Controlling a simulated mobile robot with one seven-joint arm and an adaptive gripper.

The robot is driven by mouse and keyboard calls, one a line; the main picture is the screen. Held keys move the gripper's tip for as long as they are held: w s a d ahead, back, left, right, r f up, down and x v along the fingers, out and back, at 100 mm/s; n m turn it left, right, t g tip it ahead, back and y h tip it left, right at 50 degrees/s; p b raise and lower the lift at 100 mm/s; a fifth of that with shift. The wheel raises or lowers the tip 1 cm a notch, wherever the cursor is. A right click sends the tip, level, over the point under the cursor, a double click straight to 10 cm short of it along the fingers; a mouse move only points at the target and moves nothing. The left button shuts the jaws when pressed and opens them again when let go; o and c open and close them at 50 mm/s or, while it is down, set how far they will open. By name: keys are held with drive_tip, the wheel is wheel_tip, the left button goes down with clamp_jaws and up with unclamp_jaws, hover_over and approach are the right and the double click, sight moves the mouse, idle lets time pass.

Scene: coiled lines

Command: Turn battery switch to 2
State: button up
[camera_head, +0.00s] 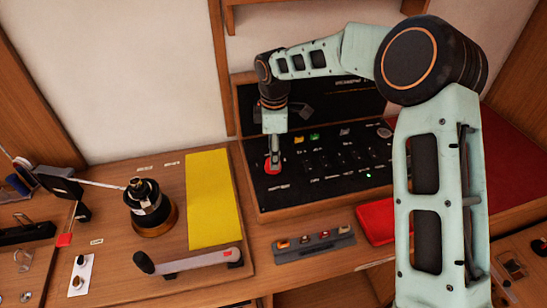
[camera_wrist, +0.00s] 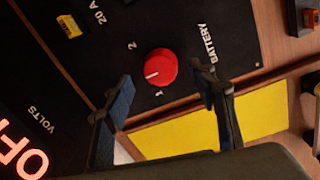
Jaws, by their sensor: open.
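The battery switch is a round red knob (camera_wrist: 160,67) on a black panel, with the label BATTERY beside it in the wrist view. The figures 1 and 2 are printed around the knob. Its white pointer line is on the lower left side, between the 1 and the 2. My gripper (camera_wrist: 165,85) is open. Its two dark fingers are spread on either side of the knob in the picture, and I cannot tell whether they touch it. In the head view my gripper (camera_head: 273,153) is over the knob (camera_head: 272,169), partly covering it.
The black panel (camera_head: 300,200) holds several small coloured switches and a green light. In the wrist view a yellow switch (camera_wrist: 69,25) and a glowing OFF display (camera_wrist: 22,157) are near. A yellow sheet (camera_head: 212,198), a winch (camera_head: 150,208) and a lever handle (camera_head: 190,262) are left of it.

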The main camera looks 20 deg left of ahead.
drive_tip(key=shift+f, duration=1.75)
drive_tip(key=c, duration=1.2)
drive_tip(key=shift+o, duration=0.2)
